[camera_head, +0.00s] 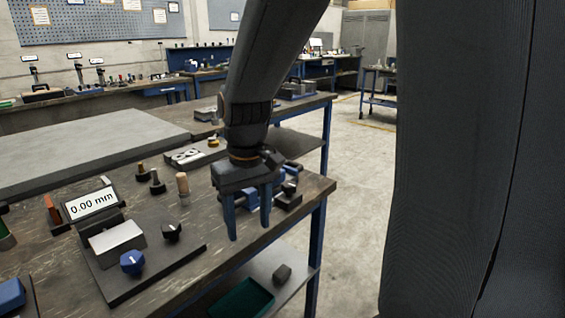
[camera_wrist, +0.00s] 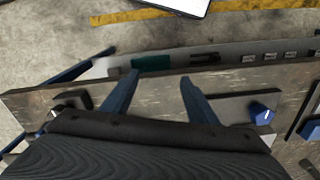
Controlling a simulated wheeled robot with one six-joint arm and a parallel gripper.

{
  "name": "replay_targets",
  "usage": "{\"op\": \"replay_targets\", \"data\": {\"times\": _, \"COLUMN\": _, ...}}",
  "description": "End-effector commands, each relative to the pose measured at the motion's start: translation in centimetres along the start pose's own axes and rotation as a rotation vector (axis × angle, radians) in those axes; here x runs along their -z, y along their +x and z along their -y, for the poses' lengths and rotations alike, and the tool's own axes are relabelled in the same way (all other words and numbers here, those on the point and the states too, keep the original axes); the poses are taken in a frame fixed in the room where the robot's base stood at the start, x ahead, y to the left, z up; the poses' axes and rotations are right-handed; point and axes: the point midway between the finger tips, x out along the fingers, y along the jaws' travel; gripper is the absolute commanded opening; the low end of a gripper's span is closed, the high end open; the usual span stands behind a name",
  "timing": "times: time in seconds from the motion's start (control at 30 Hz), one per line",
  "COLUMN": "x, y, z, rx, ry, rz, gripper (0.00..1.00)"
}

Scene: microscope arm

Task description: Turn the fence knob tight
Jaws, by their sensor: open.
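A dark base plate (camera_head: 150,272) on the workbench carries a silver block (camera_head: 117,240), a blue knob (camera_head: 131,262) at its front and a black knob (camera_head: 171,232) to the right. Which knob is the fence knob, I cannot tell from the pictures. A display (camera_head: 91,203) reading 0.00 mm stands behind the block. My gripper (camera_head: 247,222) points down with its two blue fingers apart and empty, to the right of the plate and touching neither knob. In the wrist view, my fingers (camera_wrist: 159,80) are apart over the bench edge, and a blue knob (camera_wrist: 262,114) shows to their right.
Several wooden-handled and dark pegs (camera_head: 182,185) stand behind the plate. A blue vise-like device (camera_head: 285,190) sits behind my fingers near the bench's right end. A green tray (camera_head: 242,299) and a dark block (camera_head: 282,273) lie on the lower shelf.

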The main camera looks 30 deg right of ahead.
Motion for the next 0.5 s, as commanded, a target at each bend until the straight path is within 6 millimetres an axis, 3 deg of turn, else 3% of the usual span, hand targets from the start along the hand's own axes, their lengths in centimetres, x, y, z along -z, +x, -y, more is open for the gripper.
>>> {"op": "replay_targets", "data": {"times": 0.03, "x": 1.4, "y": -2.1, "z": -1.5, "rx": -0.003, "ry": 0.007, "rz": 0.004, "gripper": 0.53}}
{"op": "replay_targets", "data": {"times": 0.2, "x": 6.0, "y": -5.3, "z": -7.1, "rx": -0.011, "ry": 0.010, "rz": 0.007, "gripper": 0.53}}
{"op": "replay_targets", "data": {"times": 0.4, "x": 9.5, "y": -7.3, "z": -13.8, "rx": -0.021, "ry": 0.014, "rz": 0.009, "gripper": 0.53}}
{"op": "replay_targets", "data": {"times": 0.5, "x": 10.4, "y": -7.7, "z": -16.2, "rx": -0.024, "ry": 0.014, "rz": 0.011, "gripper": 0.53}}
